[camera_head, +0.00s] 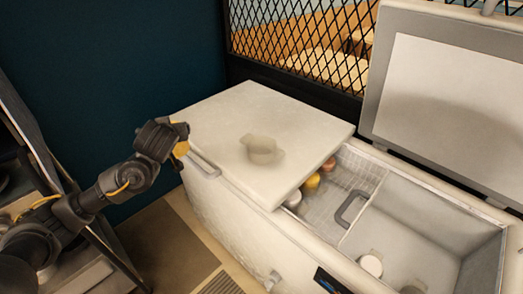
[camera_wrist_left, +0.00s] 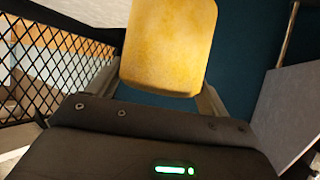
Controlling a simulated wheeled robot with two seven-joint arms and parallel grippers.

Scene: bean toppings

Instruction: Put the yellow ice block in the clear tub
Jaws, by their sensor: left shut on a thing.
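The yellow ice block (camera_wrist_left: 170,45) is held in my left gripper (camera_wrist_left: 160,92), which is shut on it; the wrist view shows its rounded lower end between the fingers. In the head view a small part of the yellow block (camera_head: 181,149) shows at my left gripper (camera_head: 180,137), beside the left end of the white freezer. The clear tub (camera_head: 262,149), a small see-through bowl with a side tab, stands on the closed freezer lid, to the right of and apart from the gripper. Its inside is hard to make out. My right gripper is not in view.
The closed lid (camera_head: 205,115) is bare around the tub. The freezer's right half is open, with a raised lid (camera_head: 450,90) behind it. A wire basket (camera_head: 360,172) holds round yellow, orange and pale things. White containers (camera_head: 371,265) stand lower down. A mesh screen (camera_head: 300,40) is behind.

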